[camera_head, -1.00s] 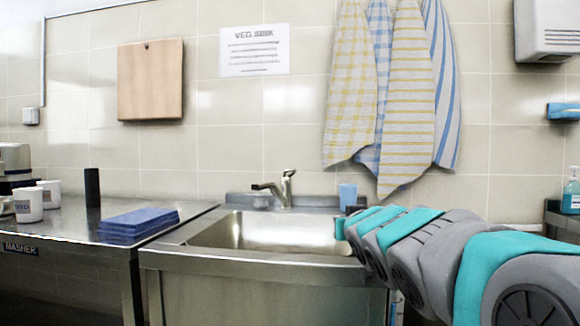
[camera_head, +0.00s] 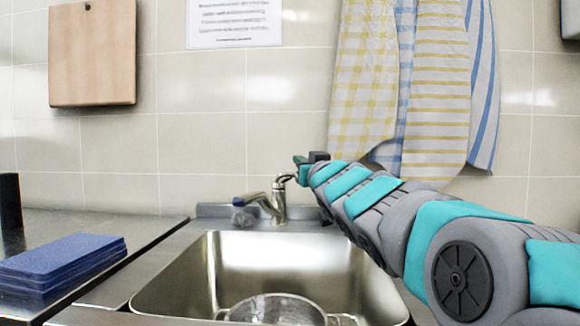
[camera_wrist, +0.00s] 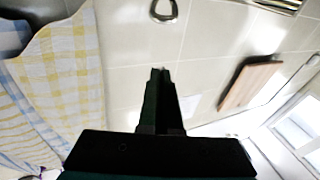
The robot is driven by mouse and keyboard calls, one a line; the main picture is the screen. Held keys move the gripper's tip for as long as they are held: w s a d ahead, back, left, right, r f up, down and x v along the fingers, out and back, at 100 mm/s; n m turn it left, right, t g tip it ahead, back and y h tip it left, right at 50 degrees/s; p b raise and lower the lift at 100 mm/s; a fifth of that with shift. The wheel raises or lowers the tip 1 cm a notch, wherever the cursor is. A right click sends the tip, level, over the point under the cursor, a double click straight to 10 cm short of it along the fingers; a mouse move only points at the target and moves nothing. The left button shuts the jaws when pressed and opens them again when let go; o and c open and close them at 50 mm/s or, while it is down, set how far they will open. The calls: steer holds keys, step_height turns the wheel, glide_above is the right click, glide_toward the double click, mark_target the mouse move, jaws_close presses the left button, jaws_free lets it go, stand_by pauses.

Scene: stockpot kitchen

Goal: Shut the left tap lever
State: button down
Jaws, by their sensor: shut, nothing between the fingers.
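A metal tap (camera_head: 278,203) stands at the back rim of the sink. Its spout (camera_head: 250,199) points left and its short lever (camera_head: 287,178) is on top. Only one tap shows in the head view. My gripper (camera_head: 302,162) is just above and right of the lever, small and partly merged with my arm; I cannot tell whether they touch. In the wrist view my gripper (camera_wrist: 160,74) is shut and empty, with tiled wall beyond its fingertips. A metal loop (camera_wrist: 164,12) shows at the top of that view; I cannot tell what it belongs to.
A metal pot (camera_head: 275,308) sits in the sink basin (camera_head: 203,265). Blue boards (camera_head: 62,262) lie stacked on the left counter. Towels (camera_head: 435,90) hang on the wall behind my arm. A wooden board (camera_head: 92,55) hangs at left.

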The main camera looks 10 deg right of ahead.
steer(key=r+p, duration=0.1)
steer(key=p, duration=0.1)
glide_above(289, 176)
steer(key=shift+s+f+b, duration=0.4)
steer(key=shift+f+b, duration=0.25)
steer(key=shift+f, duration=0.25)
steer(key=shift+s+f+b, duration=0.35)
steer(key=shift+f+b, duration=0.25)
steer(key=shift+f, duration=0.25)
steer(key=f+b, duration=0.1)
steer(key=b, duration=0.3)
steer(key=shift+s+f+t, duration=0.15)
steer(key=shift+f+t, duration=0.15)
steer(key=shift+f, duration=0.1)
steer(key=b, duration=0.1)
steer(key=f+b, duration=0.1)
steer(key=b, duration=0.1)
steer(key=shift+s+t, duration=0.2)
steer(key=shift+t, duration=0.1)
steer(key=shift+r, duration=0.15)
